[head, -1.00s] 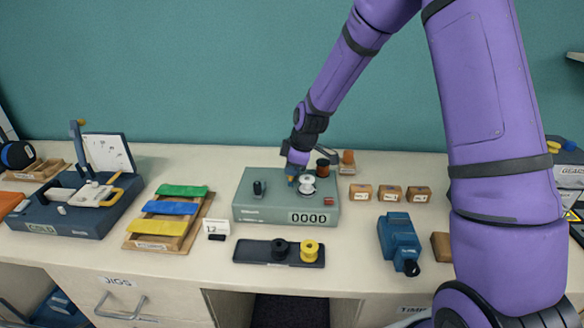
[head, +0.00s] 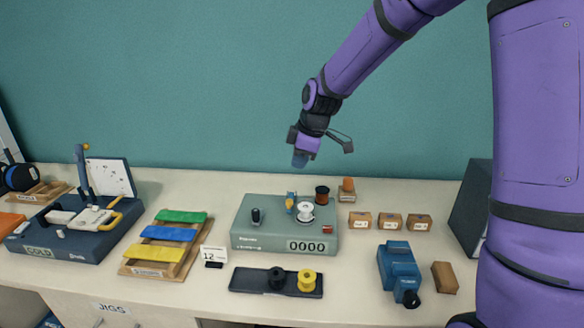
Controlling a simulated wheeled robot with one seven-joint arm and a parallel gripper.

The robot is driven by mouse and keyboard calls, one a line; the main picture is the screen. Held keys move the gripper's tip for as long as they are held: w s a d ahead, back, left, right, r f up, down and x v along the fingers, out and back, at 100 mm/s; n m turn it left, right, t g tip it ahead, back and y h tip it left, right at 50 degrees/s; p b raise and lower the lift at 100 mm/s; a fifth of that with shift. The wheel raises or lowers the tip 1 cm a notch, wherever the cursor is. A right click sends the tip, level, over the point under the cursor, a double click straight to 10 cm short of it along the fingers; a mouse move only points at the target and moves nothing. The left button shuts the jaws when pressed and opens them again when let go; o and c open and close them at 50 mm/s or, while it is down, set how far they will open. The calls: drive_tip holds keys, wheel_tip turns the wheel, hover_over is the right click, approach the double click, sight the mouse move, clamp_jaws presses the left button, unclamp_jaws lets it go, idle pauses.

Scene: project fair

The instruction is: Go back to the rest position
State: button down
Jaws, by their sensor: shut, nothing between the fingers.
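My gripper (head: 300,160) is in the air above the bench, over the back of the grey-green counter box (head: 270,240). It is shut and holds nothing that I can see. It is clear of the box and the spools.
A dark tray (head: 250,280) with a black and a yellow spool lies in front. A coloured strip rack (head: 165,241) and a blue jig (head: 75,228) stand left. Small wooden boxes (head: 390,221), a blue tool (head: 399,270) and a brown block (head: 445,277) are right.

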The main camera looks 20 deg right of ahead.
drive_tip(key=s+d+r+m, duration=0.2)
drive_tip(key=s+r+m, duration=0.2)
drive_tip(key=s, duration=0.7)
drive_tip(key=s+d+r+m+t+h, duration=0.1)
drive_tip(key=s+d+r+m, duration=0.2)
drive_tip(key=s, duration=0.8)
drive_tip(key=s+d+r+m+t+h, duration=0.1)
drive_tip(key=s+d+r+m, duration=0.1)
drive_tip(key=s+r+m, duration=0.5)
drive_tip(key=s+r, duration=0.1)
drive_tip(key=s, duration=0.3)
drive_tip(key=shift+d, duration=0.15)
